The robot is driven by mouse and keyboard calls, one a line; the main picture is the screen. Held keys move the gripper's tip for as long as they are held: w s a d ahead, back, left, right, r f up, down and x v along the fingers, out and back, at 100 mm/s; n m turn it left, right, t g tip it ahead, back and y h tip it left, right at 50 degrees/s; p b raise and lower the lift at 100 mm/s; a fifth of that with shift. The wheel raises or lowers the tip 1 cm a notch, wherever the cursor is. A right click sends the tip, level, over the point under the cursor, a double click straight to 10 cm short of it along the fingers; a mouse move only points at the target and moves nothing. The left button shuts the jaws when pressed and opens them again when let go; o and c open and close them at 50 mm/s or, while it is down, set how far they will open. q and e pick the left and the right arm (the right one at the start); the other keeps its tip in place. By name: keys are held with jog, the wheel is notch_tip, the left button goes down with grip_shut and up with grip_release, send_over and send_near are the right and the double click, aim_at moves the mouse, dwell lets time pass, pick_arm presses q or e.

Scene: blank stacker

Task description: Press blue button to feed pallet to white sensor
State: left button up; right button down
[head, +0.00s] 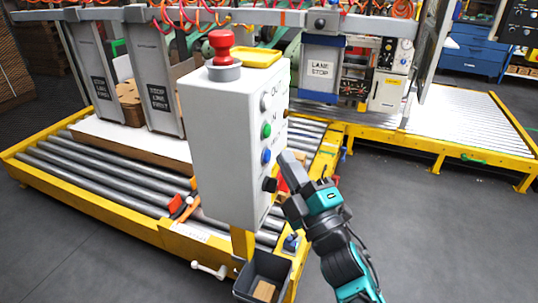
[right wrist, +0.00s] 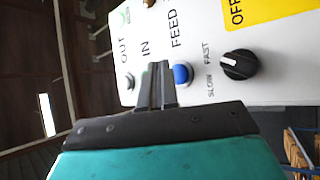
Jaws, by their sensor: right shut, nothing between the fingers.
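A grey control box (head: 228,150) stands on a yellow post and carries a column of buttons on its right face. The blue button (head: 266,156) sits below a green one; in the right wrist view the blue button (right wrist: 183,73) is beside the word FEED. My right gripper (head: 285,162) is shut and empty, its tips close to the blue button. In the right wrist view the fingertips (right wrist: 157,68) lie just left of the button; I cannot tell whether they touch the panel. A pallet-like board (head: 135,138) lies on the left rollers. I cannot pick out a white sensor. My left gripper is not in view.
A black knob (head: 269,185), marked SLOW and FAST, is below the blue button. A red mushroom button (head: 222,42) tops the box. A grey bin (head: 262,275) hangs below. The roller conveyor (head: 90,180) runs behind; open floor lies to the right.

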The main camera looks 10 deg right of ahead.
jog(key=s+d, duration=0.1)
jog(key=d, duration=0.1)
jog(key=s+d, duration=0.2)
jog(key=shift+d+p, duration=0.1)
jog(key=shift+p, duration=0.3)
jog(key=shift+w, duration=0.1)
dwell(1.0)
jog(key=s+f+m+g+h, duration=0.2)
jog(key=s+f+m+g, duration=0.3)
jog(key=f, duration=0.9)
jog(key=s+f+m+g+h, duration=0.2)
jog(key=s+f+m+g, duration=0.4)
jog(key=s+f+m, duration=0.3)
notch_tip(320, 180, down, 5)
jog(key=shift+s+r+m, duration=0.1)
jog(key=shift+s+m, duration=0.2)
jog(key=shift+m, duration=0.2)
dwell(0.4)
